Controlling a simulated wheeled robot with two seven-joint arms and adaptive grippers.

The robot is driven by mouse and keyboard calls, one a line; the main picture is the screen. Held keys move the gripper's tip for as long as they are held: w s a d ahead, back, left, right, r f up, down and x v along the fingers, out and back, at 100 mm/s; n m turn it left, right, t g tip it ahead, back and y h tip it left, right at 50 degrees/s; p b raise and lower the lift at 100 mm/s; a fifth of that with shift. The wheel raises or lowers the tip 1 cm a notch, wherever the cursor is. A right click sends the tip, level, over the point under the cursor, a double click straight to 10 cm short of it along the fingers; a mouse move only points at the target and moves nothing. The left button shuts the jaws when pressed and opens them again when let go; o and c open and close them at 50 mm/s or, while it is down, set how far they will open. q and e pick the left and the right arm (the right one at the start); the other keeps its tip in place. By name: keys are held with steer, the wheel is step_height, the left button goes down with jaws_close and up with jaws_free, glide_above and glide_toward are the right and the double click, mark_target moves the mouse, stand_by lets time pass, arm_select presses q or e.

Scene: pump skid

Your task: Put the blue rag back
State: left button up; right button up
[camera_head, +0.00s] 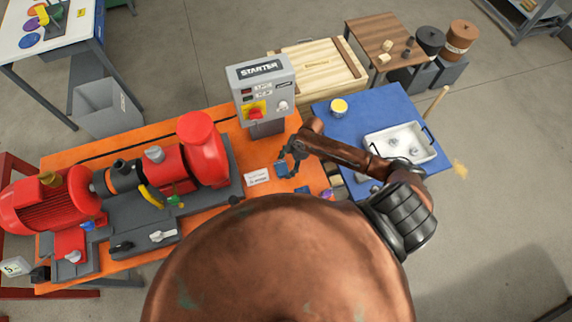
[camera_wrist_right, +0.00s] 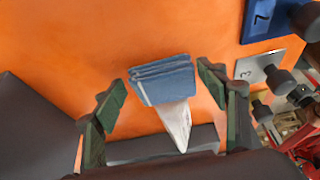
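The blue rag (camera_head: 283,169) is a small folded stack on the orange bench top, right of a white card, in the head view. It also shows in the right wrist view (camera_wrist_right: 163,80), with a pale pointed piece below it that I cannot identify. My right gripper (camera_head: 292,156) reaches down over the bench at the rag. In the wrist view its two green-padded fingers (camera_wrist_right: 166,108) stand wide apart, one on each side of the rag, with orange visible between pads and rag. My left gripper is not in view.
The red pump (camera_head: 195,155) and the starter box (camera_head: 262,90) stand left of and behind my right gripper. Numbered tags, a blue one (camera_wrist_right: 258,18) and a grey one (camera_wrist_right: 258,68), lie close by. A blue table (camera_head: 350,128) with a white tray (camera_head: 390,150) is at right.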

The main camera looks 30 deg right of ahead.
steer(key=shift+o, duration=1.1)
steer(key=shift+r, duration=0.1)
steer(key=b+v, duration=0.1)
steer(key=v, duration=1.1)
